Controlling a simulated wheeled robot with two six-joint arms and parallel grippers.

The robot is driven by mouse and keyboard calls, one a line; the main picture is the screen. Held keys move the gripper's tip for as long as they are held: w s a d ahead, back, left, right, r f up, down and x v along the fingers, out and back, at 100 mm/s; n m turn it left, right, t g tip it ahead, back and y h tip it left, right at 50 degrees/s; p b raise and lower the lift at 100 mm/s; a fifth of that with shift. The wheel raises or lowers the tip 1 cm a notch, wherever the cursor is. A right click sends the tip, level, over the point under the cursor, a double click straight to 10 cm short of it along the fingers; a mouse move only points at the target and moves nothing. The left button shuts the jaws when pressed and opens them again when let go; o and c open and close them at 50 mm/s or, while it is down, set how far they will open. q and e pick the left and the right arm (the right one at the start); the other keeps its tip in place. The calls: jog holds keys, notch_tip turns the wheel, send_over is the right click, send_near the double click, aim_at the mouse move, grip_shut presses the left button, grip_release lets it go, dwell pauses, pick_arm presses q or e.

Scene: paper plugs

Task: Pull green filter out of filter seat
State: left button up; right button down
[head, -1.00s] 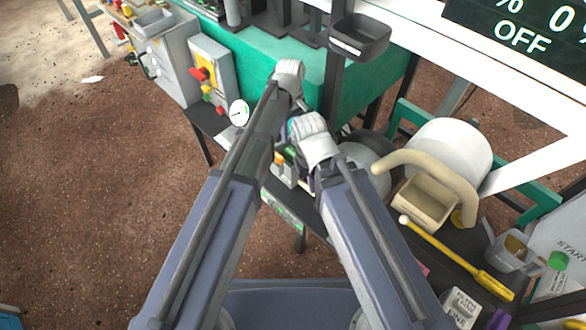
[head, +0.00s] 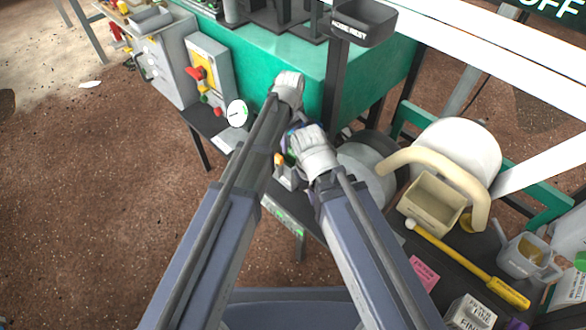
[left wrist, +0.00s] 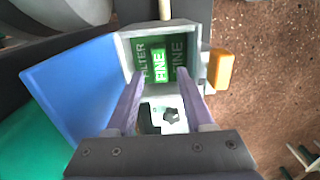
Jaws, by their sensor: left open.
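The filter seat is a pale grey box (left wrist: 190,36) in the left wrist view, with a dark green panel lettered FILTER and FINE. A bright green filter piece marked FINE (left wrist: 160,66) shows at its middle. My left gripper (left wrist: 159,82) is open, its two purple fingers reaching toward the seat on either side of the green piece. Whether they touch it, I cannot tell. In the head view my left gripper (head: 290,148) is mostly hidden by my arms, above a small grey box (head: 287,176) with an orange tab. My right gripper cannot be made out.
An orange tab (left wrist: 220,70) stands beside the seat, and a blue panel (left wrist: 75,92) lies to its left. In the head view, a beige bin (head: 430,203) and a yellow-handled tool (head: 465,265) are at right. A white round gauge (head: 237,113) is at left.

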aim_at(291, 152)
pick_arm(q)
jog(key=shift+f, duration=0.15)
jog(key=shift+f+b, duration=1.95)
jog(key=shift+b, duration=0.05)
grip_shut()
dwell(0.5)
dwell(0.5)
